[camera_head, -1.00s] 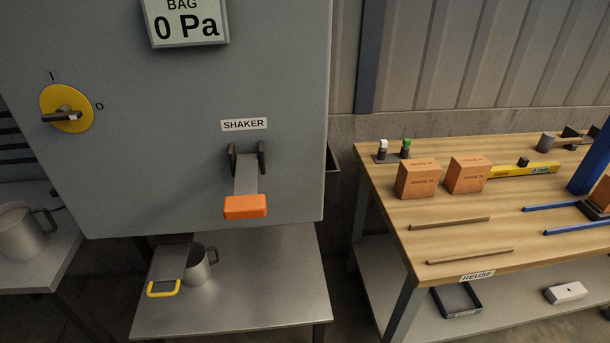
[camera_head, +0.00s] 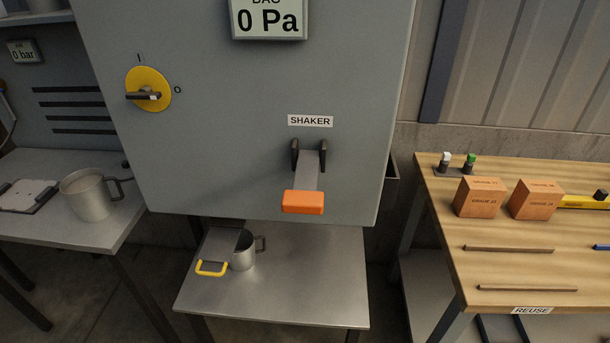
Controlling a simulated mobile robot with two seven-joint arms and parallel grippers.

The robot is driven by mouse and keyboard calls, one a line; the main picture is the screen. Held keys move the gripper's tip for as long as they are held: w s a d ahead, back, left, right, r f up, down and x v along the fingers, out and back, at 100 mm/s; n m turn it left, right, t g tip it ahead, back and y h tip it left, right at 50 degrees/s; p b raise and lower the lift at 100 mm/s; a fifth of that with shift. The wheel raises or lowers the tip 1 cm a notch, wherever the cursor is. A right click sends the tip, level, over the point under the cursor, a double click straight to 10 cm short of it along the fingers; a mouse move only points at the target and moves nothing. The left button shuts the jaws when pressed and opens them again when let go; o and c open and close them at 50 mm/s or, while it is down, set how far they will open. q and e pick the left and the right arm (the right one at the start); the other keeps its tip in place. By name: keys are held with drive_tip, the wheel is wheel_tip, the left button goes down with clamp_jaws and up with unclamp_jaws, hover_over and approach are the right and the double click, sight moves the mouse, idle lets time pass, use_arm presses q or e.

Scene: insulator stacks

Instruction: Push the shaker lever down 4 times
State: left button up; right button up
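The shaker lever is a grey bar with an orange handle (camera_head: 303,202) on the front of a grey cabinet (camera_head: 230,150). It hangs from a dark bracket (camera_head: 308,156) under the "SHAKER" label (camera_head: 310,121). The handle points outward and down, near the cabinet's lower edge. Neither of my grippers shows in the head view, and nothing touches the lever.
A yellow rotary switch (camera_head: 148,90) and a "0 Pa" display (camera_head: 268,19) are on the cabinet. Below, a metal mug (camera_head: 243,253) and a yellow-handled slide (camera_head: 211,268) are at a low table (camera_head: 290,300). A wooden bench (camera_head: 440,200) with orange bricks (camera_head: 480,198) stands right.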

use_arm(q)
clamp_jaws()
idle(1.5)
